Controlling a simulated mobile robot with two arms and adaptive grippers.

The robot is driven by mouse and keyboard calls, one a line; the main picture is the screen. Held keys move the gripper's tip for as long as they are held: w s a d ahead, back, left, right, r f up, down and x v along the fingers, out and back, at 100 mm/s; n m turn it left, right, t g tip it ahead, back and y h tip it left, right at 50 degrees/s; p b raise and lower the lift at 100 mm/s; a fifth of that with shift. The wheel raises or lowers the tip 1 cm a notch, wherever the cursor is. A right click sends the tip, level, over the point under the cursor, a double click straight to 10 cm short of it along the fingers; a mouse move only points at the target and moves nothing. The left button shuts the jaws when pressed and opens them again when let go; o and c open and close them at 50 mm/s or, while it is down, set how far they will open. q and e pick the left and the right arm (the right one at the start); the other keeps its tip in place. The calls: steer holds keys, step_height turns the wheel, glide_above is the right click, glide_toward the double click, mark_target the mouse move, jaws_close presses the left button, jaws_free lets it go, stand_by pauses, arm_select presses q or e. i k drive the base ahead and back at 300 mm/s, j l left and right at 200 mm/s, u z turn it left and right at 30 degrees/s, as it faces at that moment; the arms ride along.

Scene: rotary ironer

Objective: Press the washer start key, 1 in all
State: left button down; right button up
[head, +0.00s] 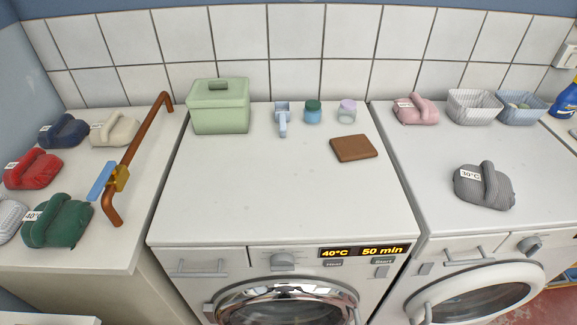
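The middle washer (290,200) has a lit display (362,251) reading 40°C and 50 min. Below the display's right part is a dark label (383,262) that reads Start. A small grey key (381,272) sits just under that label, at the right end of the panel. A second dark label (333,264), too small to read surely, is to its left. Neither of my grippers is in the head view.
A green lidded box (219,105), a blue scoop (283,118), two jars (313,112) and a brown pad (354,148) stand on the washer's top. Laundry bundles (57,220) and a copper pipe (140,150) are at left. The washer's front top is clear.

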mark_target(387, 258)
steer(key=k+l+u, duration=0.15)
steer(key=l, duration=0.3)
steer(key=l+u, duration=0.2)
steer(key=l, duration=0.2)
steer(key=k+l+u, duration=0.15)
steer(key=l, duration=0.25)
steer(key=k+l+u, duration=0.15)
steer(key=l, duration=0.25)
steer(key=k+l+u, duration=0.35)
steer(key=k+l, duration=0.15)
steer(key=l, duration=0.2)
